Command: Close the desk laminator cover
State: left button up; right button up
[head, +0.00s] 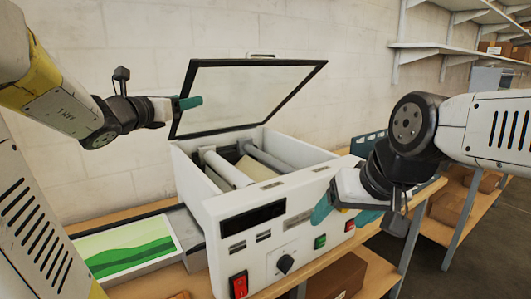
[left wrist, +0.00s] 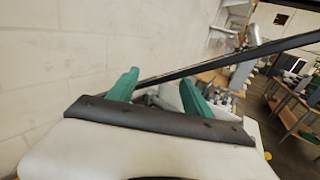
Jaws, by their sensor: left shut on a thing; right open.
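The desk laminator (head: 285,222) is a white box on a wooden table, with rollers visible inside. Its cover (head: 250,95), a clear panel in a dark frame, stands raised and tilted up at the back. My left gripper (head: 188,102) is at the cover's left edge and shut on it. In the left wrist view the green fingers (left wrist: 158,90) stand either side of the cover's dark frame edge (left wrist: 230,62). My right gripper (head: 343,212) is open and empty in front of the laminator's right front, near the buttons. It hides part of the front panel.
A tray with a green and white sheet (head: 125,245) sits at the laminator's left. A red switch (head: 239,285) and a knob (head: 284,264) are on the front panel. A wall is close behind. Shelves (head: 455,45) are at the back right.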

pick_arm(q)
jog(key=v, duration=0.8)
dwell(0.4)
